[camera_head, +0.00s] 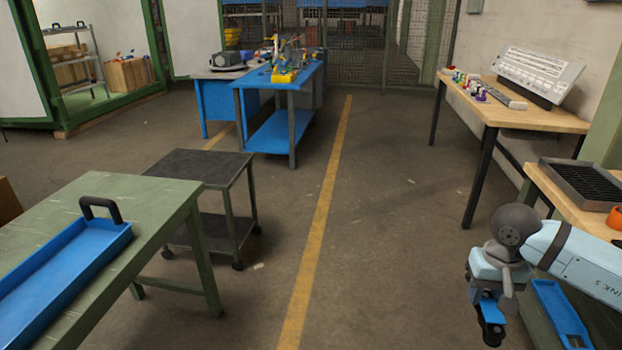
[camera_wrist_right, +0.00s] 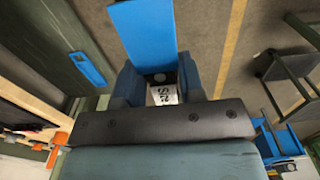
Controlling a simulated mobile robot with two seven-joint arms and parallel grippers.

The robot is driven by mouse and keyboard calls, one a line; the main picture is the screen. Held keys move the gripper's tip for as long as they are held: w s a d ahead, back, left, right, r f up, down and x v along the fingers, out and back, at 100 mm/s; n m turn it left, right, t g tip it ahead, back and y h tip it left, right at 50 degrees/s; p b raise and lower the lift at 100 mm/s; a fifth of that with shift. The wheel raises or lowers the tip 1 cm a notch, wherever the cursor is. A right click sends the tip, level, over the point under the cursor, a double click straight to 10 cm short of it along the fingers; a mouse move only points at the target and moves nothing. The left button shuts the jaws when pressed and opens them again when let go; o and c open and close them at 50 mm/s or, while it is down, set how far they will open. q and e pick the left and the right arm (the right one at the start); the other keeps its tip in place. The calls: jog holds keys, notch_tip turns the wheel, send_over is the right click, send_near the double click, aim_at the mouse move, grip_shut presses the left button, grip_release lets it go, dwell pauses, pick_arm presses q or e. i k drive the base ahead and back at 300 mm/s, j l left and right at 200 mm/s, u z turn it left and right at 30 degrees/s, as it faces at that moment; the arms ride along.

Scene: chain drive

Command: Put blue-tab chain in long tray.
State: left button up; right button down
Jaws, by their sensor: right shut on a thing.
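The blue long tray (camera_head: 65,275) lies on the green table at the left, with a black upright handle at its far end. My right gripper (camera_head: 489,310) hangs at the lower right, far from that tray and over the floor beside the right-hand bench. It is shut on a piece that appears to be the blue-tab chain; a flat blue part (camera_wrist_right: 145,30) of it stands out beyond the jaws in the wrist view, and a white label shows between the fingers (camera_wrist_right: 160,85). Its links cannot be made out. My left gripper is in neither view.
A dark wheeled cart (camera_head: 200,168) stands beside the green table (camera_head: 165,225). Another blue tray (camera_head: 562,315) lies at the lower right behind my right arm. A black grated tray (camera_head: 585,184) sits on the right-hand bench. Open floor with a yellow line (camera_head: 325,210) lies between the sides.

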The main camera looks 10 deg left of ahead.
aim_at(31, 303)
jog(key=j+u, duration=0.2)
jog(key=u, duration=0.3)
jog(key=i+j+u, duration=0.15)
jog(key=u, duration=0.3)
jog(key=i+j+u, duration=0.1)
jog(key=u, duration=0.4)
jog(key=i+j+u, duration=0.1)
jog(key=u, duration=0.35)
jog(key=i+u, duration=0.2)
jog(key=u, duration=0.3)
jog(key=i+u, duration=0.1)
jog(key=u, duration=0.4)
